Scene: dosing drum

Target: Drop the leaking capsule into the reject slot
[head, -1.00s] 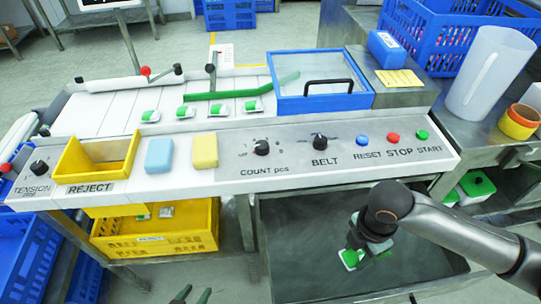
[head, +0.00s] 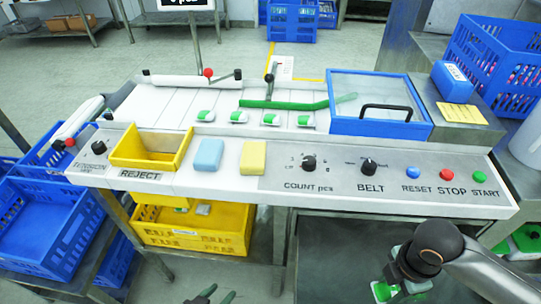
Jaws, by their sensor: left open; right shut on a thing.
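The yellow reject slot (head: 152,148) is an open-topped bin set in the panel's left end, above its REJECT label. My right gripper (head: 394,287) is at the lower right, in front of the panel, shut on a green-and-white capsule (head: 381,291). The gripper partly hides this capsule, and I cannot see any leak on it. Several similar green-and-white capsules (head: 238,117) lie in a row on the white belt (head: 190,100) behind the panel. My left gripper (head: 214,297) is open at the bottom edge, with only its fingertips showing.
A blue sponge-like block (head: 209,155) and a yellow one (head: 253,157) sit right of the slot. Knobs and buttons (head: 446,174) line the panel's right half. A yellow crate (head: 200,238) with small items stands below the slot. Blue crates (head: 45,226) are at left.

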